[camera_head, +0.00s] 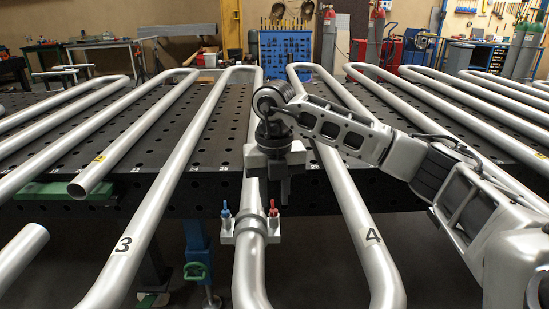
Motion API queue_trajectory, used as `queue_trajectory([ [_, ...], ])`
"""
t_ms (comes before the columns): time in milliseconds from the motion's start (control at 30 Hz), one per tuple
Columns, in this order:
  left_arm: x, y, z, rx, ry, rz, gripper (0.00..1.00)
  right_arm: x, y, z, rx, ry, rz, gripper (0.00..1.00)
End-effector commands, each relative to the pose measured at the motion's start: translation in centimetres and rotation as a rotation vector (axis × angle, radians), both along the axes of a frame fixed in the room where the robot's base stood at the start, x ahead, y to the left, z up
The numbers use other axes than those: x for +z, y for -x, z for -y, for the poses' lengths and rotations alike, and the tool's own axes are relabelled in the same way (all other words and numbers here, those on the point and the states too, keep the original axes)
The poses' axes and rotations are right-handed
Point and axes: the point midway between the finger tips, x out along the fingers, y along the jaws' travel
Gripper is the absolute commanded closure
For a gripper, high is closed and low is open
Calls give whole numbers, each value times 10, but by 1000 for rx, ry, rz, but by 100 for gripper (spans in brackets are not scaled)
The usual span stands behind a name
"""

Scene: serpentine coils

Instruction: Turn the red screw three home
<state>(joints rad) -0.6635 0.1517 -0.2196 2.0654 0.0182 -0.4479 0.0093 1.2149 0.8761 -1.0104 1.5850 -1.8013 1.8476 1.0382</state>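A red screw (273,209) stands upright on the right side of a pale clamp (250,226). The clamp sits around a steel pipe near the front edge of the table. A blue screw (226,210) stands on the clamp's left side. My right gripper (284,190) points down, just above and slightly right of the red screw in the picture. Its dark fingers look close together, but I cannot tell whether they are open or shut, or whether they touch the screw. My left gripper is not in view.
Bent steel pipes run lengthwise over the dark perforated table (218,150). One to the left bears a label 3 (122,244), one to the right a label 4 (373,235). A green block (65,192) lies at the left edge. My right arm crosses the right side.

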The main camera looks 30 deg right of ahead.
Motion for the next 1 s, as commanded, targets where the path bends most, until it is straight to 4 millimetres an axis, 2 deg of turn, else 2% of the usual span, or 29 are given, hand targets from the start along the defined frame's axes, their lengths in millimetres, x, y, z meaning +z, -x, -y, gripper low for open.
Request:
queue_trajectory([
  [267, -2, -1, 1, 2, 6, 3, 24, 65, -1, 0, 0, -2, 8, 73],
  [333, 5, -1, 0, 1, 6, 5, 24, 87, -1, 1, -1, 1, 9, 73],
  [500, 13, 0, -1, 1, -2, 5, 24, 122, 0, 1, -2, 1, 7, 73],
  [700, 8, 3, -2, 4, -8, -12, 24, 143, 0, 1, -2, 1, 5, 73],
  [1000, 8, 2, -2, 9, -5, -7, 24, 147, 0, 1, -1, -1, 4, 73],
])
